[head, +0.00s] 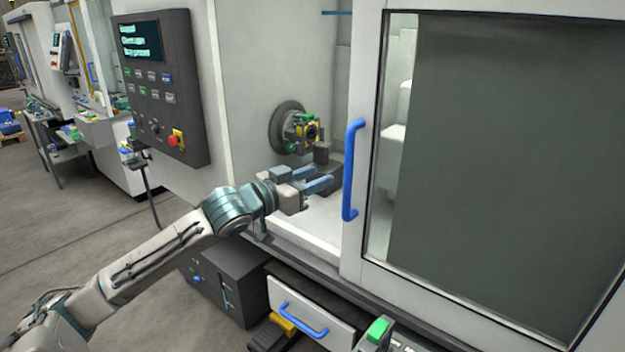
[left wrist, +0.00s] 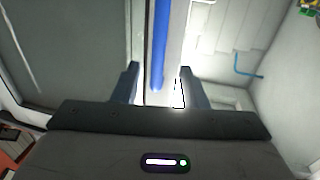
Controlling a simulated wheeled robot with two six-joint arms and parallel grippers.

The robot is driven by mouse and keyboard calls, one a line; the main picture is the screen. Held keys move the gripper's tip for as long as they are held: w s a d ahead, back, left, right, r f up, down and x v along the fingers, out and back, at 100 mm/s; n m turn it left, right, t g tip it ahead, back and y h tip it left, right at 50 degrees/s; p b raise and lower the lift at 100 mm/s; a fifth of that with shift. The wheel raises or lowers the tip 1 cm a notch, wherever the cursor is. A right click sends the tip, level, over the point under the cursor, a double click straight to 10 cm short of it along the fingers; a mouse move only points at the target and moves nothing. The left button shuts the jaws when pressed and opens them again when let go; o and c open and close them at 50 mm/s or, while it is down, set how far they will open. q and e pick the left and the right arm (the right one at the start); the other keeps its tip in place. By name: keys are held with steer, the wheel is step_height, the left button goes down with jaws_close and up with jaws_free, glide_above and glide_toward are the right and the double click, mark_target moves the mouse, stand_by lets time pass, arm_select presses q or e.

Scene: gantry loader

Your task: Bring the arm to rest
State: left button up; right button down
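My left arm (head: 150,258) reaches in from the left of the head view. Its gripper (head: 324,179) is at the machine's opening, left of the blue door handle (head: 351,170). The two fingers are apart with nothing between them. In the left wrist view the fingers (left wrist: 160,82) are also apart, and the blue handle (left wrist: 159,45) shows beyond the gap. I cannot tell from there how close it is. My right gripper is in neither view.
The sliding door (head: 510,150) stands partly open, right of the opening. Inside is a chuck (head: 285,127) with yellow and green parts. A control panel (head: 160,88) is left of the opening. Below are an open drawer (head: 310,318) with a blue handle and a dark box (head: 225,280).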

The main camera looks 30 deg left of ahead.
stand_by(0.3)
